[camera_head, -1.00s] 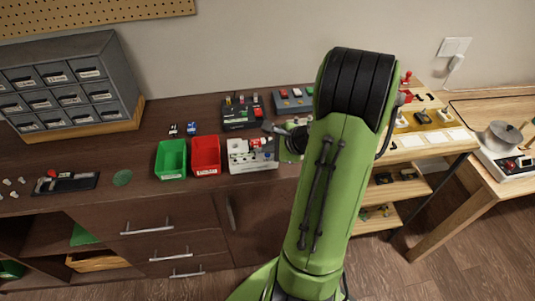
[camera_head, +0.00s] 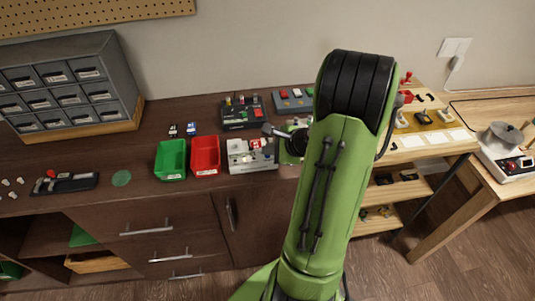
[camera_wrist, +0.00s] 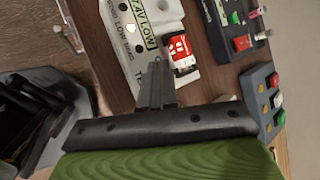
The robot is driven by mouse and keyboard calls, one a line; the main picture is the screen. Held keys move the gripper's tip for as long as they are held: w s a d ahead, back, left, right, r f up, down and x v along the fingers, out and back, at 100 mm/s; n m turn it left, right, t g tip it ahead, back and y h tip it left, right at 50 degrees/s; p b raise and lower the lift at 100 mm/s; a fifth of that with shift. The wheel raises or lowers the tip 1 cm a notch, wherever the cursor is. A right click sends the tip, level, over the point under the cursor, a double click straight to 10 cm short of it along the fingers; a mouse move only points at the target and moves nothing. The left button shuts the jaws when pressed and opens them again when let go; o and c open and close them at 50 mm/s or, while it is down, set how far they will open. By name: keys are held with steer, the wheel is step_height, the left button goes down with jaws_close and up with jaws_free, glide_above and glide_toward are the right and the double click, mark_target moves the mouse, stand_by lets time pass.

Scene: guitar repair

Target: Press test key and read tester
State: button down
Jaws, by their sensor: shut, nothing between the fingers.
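The white tester (camera_head: 262,163) stands on the dark bench right of the red bin. In the wrist view the tester (camera_wrist: 170,10) carries printed lettering with the word "LOW"; the rest is too small to read surely. A red block with white markings (camera_wrist: 180,50) sits on it. My gripper (camera_wrist: 158,68) is shut and empty, its fingertips over the tester beside the red block. I cannot tell whether they touch the tester. The gripper hides part of the tester's face, and no test key is clearly seen. In the head view my arm covers the bench to the tester's right.
A green bin (camera_head: 171,160) and a red bin (camera_head: 205,156) stand left of the tester. Behind are a dark device (camera_head: 242,117) and a grey button box (camera_head: 292,104), which also shows close to my gripper in the wrist view (camera_wrist: 262,88). The bench further left is partly clear.

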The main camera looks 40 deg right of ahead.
mark_target(270, 158)
steer(key=shift+r+p, duration=0.8)
steer(key=shift+r, duration=0.05)
step_height(270, 158, up, 5)
steer(key=p, duration=0.4)
steer(key=shift+p, duration=0.4)
